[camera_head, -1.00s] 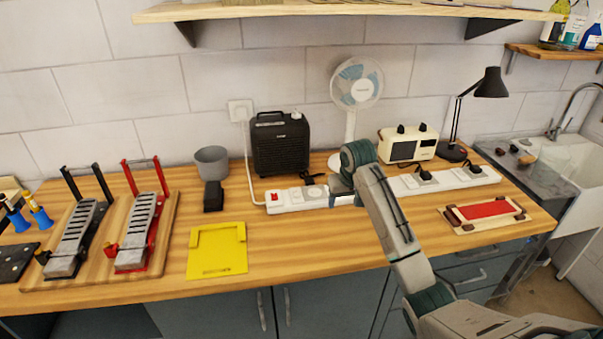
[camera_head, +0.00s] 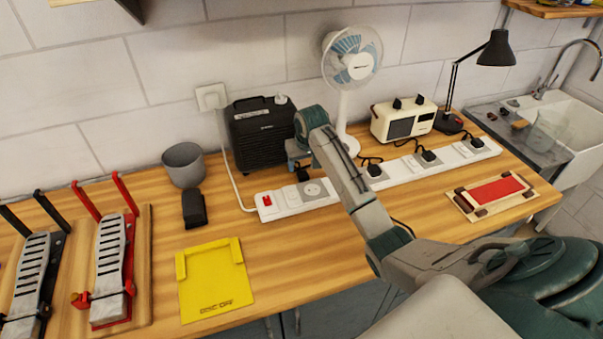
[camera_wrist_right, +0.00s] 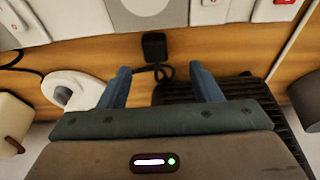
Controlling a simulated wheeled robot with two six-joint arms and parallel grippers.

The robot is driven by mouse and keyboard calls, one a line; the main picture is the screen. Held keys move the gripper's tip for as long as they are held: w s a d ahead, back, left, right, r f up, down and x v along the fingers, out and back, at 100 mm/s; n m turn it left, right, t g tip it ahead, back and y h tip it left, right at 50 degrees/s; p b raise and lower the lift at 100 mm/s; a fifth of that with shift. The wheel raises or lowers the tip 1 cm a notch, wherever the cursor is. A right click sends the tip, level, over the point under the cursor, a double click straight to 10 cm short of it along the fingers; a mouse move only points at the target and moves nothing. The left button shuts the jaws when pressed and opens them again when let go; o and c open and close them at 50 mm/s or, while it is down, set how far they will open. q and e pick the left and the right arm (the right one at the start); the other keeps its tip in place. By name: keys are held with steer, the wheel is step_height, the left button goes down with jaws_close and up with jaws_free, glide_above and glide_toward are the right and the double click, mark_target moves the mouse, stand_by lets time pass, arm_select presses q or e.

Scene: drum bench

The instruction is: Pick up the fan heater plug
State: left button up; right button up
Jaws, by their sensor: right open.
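The fan heater (camera_head: 258,138) is a black box standing against the wall; its dark grille also shows in the right wrist view (camera_wrist_right: 215,95). The fan heater plug (camera_wrist_right: 154,46) is small and black. It lies on the bench between the heater and the white power strip (camera_head: 290,200), with its black cord curling toward the heater. The plug also shows in the head view (camera_head: 302,173). My right gripper (camera_wrist_right: 160,80) is open and empty above the bench, its fingers pointing toward the strip, with the plug just beyond and between the fingertips. My left gripper is out of view.
Black plugs (camera_head: 428,155) sit in the strip's right part. A white desk fan (camera_head: 346,110) and cream radio (camera_head: 404,120) stand behind it. A grey cup (camera_head: 183,165), yellow tray (camera_head: 215,285) and red pedal (camera_head: 110,260) are left.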

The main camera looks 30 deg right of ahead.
mark_target(303, 174)
steer(key=shift+w+f, duration=0.15)
steer(key=shift+f, duration=0.25)
steer(key=shift+w+d+f+p, duration=0.2)
steer(key=shift+f+p, duration=0.35)
steer(key=shift+f, duration=0.05)
steer(key=shift+w+d+f+p, duration=0.15)
steer(key=shift+d+f+p, duration=0.05)
steer(key=shift+f+p, duration=0.35)
steer(key=shift+x, duration=1.15)
steer(key=shift+d+f+p, duration=0.1)
steer(key=shift+f+p, duration=0.2)
steer(key=shift+w+f, duration=0.1)
steer(key=c, duration=1)
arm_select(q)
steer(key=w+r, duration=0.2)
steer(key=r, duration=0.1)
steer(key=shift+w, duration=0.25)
arm_select(e)
steer(key=shift+c, duration=0.4)
